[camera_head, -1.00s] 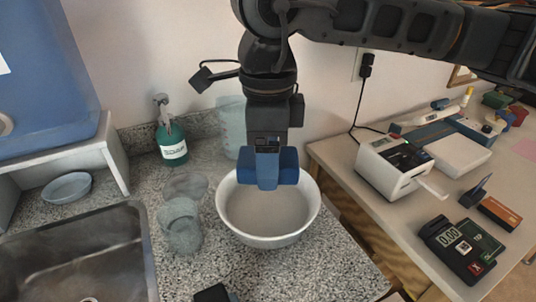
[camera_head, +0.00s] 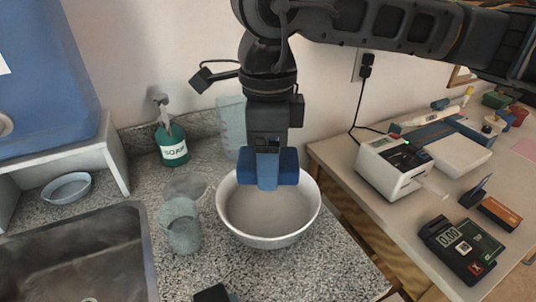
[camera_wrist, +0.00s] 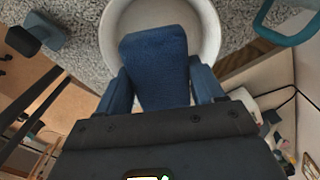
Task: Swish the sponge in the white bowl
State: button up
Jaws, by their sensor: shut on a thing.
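The white bowl (camera_head: 232,224) stands upright on the speckled counter in the head view and shows behind the sponge in the wrist view (camera_wrist: 112,38). The blue sponge (camera_head: 289,168) is over the back half of the bowl's opening. In the wrist view the sponge (camera_wrist: 156,62) is a dark blue block squeezed between two blue fingers. My gripper (camera_head: 267,180) is shut on it and points down; in the head view one finger covers the middle of the sponge. I cannot tell whether the sponge touches the bowl's inside. The bowl looks empty.
Clear glasses (camera_head: 184,234) stand close left of the bowl, and a clear pitcher (camera_head: 231,122) behind it. A green soap bottle (camera_head: 172,147) is at the back left, a metal sink (camera_head: 75,255) at the front left. A dark object (camera_head: 213,294) lies at the front edge.

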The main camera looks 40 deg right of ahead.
jog(key=shift+r, duration=0.1)
jog(key=shift+r, duration=0.45)
jog(key=shift+f+b, duration=0.7)
jog(key=shift+b, duration=0.45)
jog(key=shift+r, duration=0.2)
dwell(0.4)
jog(key=shift+r+p, duration=0.65)
jog(key=shift+r, duration=1.3)
